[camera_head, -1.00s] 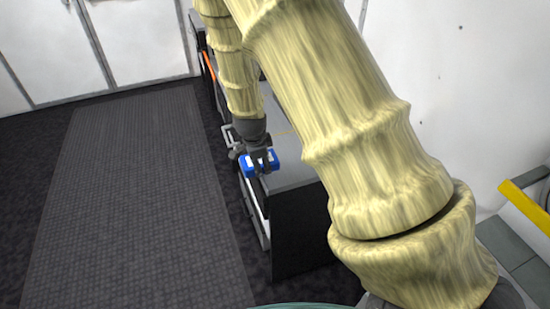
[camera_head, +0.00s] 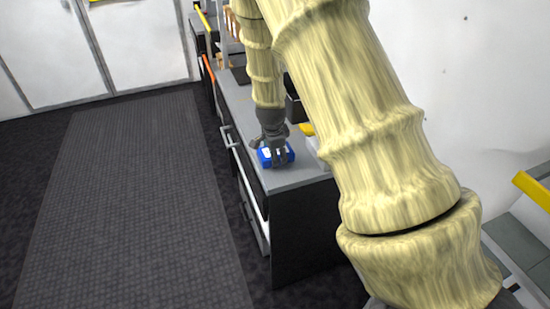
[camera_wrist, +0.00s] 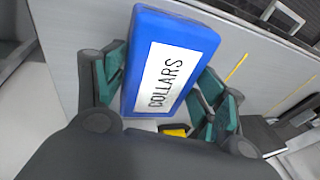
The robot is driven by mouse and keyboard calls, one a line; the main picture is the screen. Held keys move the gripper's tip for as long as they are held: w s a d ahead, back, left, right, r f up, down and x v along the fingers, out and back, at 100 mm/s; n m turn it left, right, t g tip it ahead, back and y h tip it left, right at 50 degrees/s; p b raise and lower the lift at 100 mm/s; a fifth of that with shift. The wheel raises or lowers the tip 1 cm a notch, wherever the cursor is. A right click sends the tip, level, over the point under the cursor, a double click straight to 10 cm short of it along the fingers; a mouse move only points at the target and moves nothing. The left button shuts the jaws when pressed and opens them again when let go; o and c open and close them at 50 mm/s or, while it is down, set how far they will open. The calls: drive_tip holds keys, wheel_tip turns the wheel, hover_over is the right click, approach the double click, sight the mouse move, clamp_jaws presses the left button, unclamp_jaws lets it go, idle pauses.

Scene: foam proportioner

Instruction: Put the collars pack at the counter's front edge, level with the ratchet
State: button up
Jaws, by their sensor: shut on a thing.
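The collars pack is a blue box (camera_wrist: 176,40) with a white label reading COLLARS. In the wrist view it sits between the two green-padded fingers of my gripper (camera_wrist: 160,90), which is shut on it. In the head view the blue pack (camera_head: 268,158) is held by my gripper (camera_head: 276,158) over the near end of the grey counter (camera_head: 302,174), close to the front edge. Whether the pack touches the counter top cannot be told. I cannot make out a ratchet in either view.
Drawers with handles (camera_head: 229,137) line the counter's front. A yellow item (camera_head: 306,129) lies behind my gripper. More goods stand toward the far end of the counter. A dark floor mat (camera_head: 130,200) lies clear to the left. A white wall (camera_head: 470,90) is at right.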

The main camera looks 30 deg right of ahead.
drive_tip(key=shift+f, duration=0.4)
drive_tip(key=shift+r, duration=0.15)
drive_tip(key=o, duration=1.3)
drive_tip(key=shift+o, duration=0.2)
drive_tip(key=b+v, duration=0.2)
drive_tip(key=v, duration=1)
